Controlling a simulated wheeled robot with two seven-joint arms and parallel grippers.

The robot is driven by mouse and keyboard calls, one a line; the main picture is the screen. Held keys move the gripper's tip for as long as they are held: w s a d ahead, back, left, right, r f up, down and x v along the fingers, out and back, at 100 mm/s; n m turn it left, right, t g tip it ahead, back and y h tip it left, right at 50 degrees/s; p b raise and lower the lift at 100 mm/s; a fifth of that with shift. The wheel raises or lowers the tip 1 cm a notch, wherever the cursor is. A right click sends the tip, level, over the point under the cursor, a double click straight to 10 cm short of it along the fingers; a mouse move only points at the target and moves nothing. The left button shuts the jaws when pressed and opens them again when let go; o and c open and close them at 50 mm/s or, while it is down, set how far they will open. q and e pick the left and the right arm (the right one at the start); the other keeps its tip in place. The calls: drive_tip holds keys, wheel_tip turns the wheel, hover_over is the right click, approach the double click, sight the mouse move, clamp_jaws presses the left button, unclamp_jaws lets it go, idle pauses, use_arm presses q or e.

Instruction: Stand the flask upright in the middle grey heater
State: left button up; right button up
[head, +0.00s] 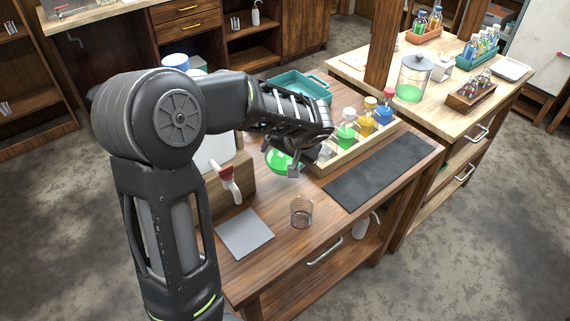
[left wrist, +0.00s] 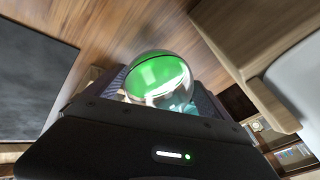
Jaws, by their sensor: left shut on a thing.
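The round glass flask with green liquid (left wrist: 160,76) is between the fingers of my left gripper (left wrist: 161,97) in the left wrist view. The gripper is shut on it. In the head view the flask's green part (head: 279,160) shows below and left of the left gripper (head: 291,163), above the wooden bench; its neck is hidden, so I cannot tell its tilt. A wooden block with a pale panel (head: 232,178) stands left of the gripper, partly behind my arm. I cannot make out the middle grey heater for certain. My right gripper is not in view.
A rack of bottles with coloured liquids (head: 366,130) stands right of the gripper, beside a dark mat (head: 380,170). A teal tray (head: 300,86) lies behind.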

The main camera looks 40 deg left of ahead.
use_arm(q)
drive_tip(key=shift+f, duration=1.45)
drive_tip(key=shift+f, duration=0.25)
drive_tip(key=o, duration=1.5)
drive_tip(key=shift+r, duration=0.1)
drive_tip(key=shift+r, duration=0.25)
drive_tip(key=v, duration=1.1)
drive_tip(key=shift+s+d+r, duration=0.15)
drive_tip(key=shift+r, duration=0.2)
